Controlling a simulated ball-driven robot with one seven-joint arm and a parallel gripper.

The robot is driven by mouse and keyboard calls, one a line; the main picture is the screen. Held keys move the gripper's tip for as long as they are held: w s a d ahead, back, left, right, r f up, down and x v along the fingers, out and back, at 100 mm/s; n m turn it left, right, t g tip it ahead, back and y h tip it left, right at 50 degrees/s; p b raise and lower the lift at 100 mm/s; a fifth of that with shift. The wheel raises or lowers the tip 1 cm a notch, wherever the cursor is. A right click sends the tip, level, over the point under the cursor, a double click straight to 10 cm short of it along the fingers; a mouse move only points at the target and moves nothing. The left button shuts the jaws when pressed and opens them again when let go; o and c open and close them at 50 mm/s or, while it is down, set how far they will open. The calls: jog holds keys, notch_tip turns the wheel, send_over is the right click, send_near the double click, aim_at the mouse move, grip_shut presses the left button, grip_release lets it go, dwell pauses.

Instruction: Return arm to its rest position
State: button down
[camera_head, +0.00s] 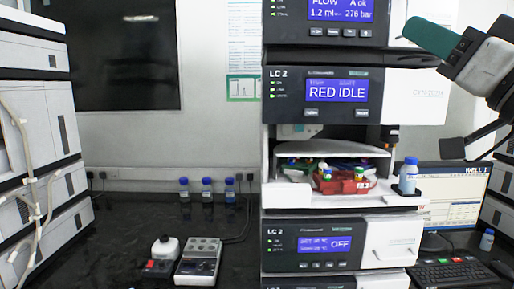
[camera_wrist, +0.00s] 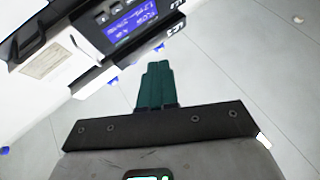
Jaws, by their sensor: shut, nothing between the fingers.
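My gripper (camera_head: 416,32) is raised at the upper right of the head view, beside the top of the instrument stack, with its teal fingers pointing left. In the wrist view its teal fingers (camera_wrist: 156,70) lie together, shut and empty. My arm runs out of the head view at the right edge. The fingers look clear of the stack, though their exact distance from it cannot be told.
The LC 2 column stack (camera_head: 315,95) stands at centre right, its open bay holding a red tray (camera_head: 345,186) with vials. A blue-capped bottle (camera_head: 409,176) stands on the ledge. A monitor (camera_head: 457,195) and keyboard (camera_head: 450,273) are at right. Dark bench space is at left.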

jog(key=w+d+f+m+g+h, duration=0.1)
jog(key=w+f+m+h, duration=0.1)
jog(key=f, duration=0.4)
jog(key=w+d+f+m+g+h, duration=0.1)
jog(key=w+f+h, duration=0.15)
jog(key=f, duration=0.45)
jog(key=s+d+f+m+g+h, duration=0.15)
jog(key=f+g, duration=0.25)
jog(key=f, duration=1.2)
jog(key=s+f+m+g+h, duration=0.1)
jog(key=s+f+g+h, duration=0.15)
jog(key=f, duration=1.45)
jog(key=s+d+f+g+h, duration=0.1)
jog(key=s+f+g, duration=0.2)
jog(key=s+f, duration=0.5)
jog(key=s+f+g, duration=0.4)
jog(key=s+f, duration=0.1)
jog(key=f, duration=0.5)
jog(key=s+d+f+g+h, duration=0.1)
jog(key=s+f, duration=0.3)
jog(key=s, duration=0.4)
jog(key=s+d+f+g, duration=0.1)
jog(key=s+f+g, duration=0.3)
jog(key=s, duration=0.5)
jog(key=shift+f+h, duration=0.35)
jog(key=shift+f, duration=0.2)
